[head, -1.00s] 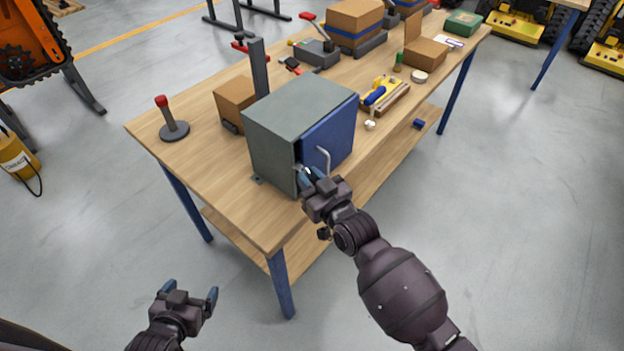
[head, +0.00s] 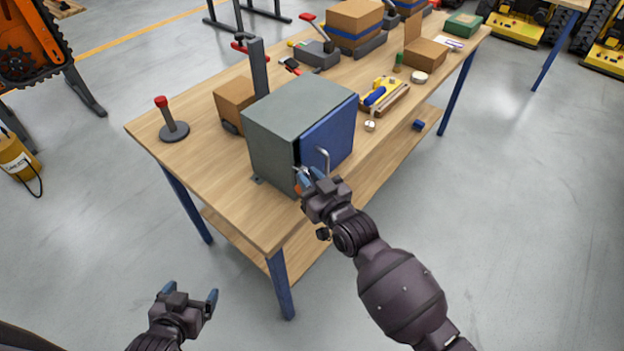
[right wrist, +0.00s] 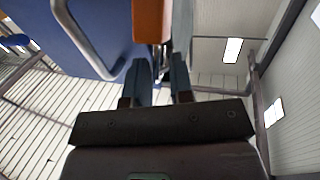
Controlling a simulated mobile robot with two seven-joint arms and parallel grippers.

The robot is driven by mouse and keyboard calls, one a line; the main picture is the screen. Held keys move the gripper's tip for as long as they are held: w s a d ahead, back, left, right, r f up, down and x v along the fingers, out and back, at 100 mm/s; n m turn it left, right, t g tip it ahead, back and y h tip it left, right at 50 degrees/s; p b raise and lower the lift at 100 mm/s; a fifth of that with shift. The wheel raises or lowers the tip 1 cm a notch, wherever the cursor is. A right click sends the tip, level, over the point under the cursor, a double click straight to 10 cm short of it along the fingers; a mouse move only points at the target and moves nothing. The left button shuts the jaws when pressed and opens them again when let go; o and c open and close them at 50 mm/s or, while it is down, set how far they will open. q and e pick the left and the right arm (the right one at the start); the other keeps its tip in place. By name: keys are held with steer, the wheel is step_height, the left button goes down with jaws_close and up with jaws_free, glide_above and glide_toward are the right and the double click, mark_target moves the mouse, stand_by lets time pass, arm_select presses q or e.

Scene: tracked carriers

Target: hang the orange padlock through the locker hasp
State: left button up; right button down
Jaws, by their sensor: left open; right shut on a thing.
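The locker is a grey box (head: 272,147) with a blue door (head: 330,135) at the near edge of the workbench. The door carries a bent metal handle (head: 325,158), also large in the right wrist view (right wrist: 88,40). My right gripper (head: 308,178) is at the door's left edge, shut on the orange padlock (right wrist: 152,20). Only a sliver of orange shows beside the fingers in the head view. The padlock's shackle and the hasp are too small or hidden to make out. My left gripper (head: 192,297) is open and empty, low in front of the bench.

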arm_select(q)
steer(key=shift+s+f, duration=0.1)
steer(key=shift+s, duration=0.1)
arm_select(e)
steer(key=shift+a+f, duration=0.15)
steer(key=shift+f, duration=0.55)
steer(key=c, duration=1.4)
jaws_free()
steer(key=o, duration=0.5)
steer(key=shift+w+a+f+g, duration=0.15)
steer(key=shift+w+a+f, duration=0.2)
steer(key=shift+w, duration=0.15)
steer(key=shift+w+a+f+g, duration=0.15)
steer(key=shift+w+a+f, duration=0.15)
steer(key=shift+w, duration=0.2)
steer(key=shift+s+d+r, duration=0.1)
steer(key=shift+s+r, duration=0.1)
steer(key=shift+s+d+r, duration=0.1)
arm_select(q)
steer(key=shift+w+a+f, duration=0.1)
steer(key=shift+w+a, duration=0.05)
steer(key=shift+w, duration=0.35)
steer(key=shift+w+a, duration=0.15)
steer(key=shift+w, duration=0.3)
arm_select(e)
steer(key=shift+d, duration=0.1)
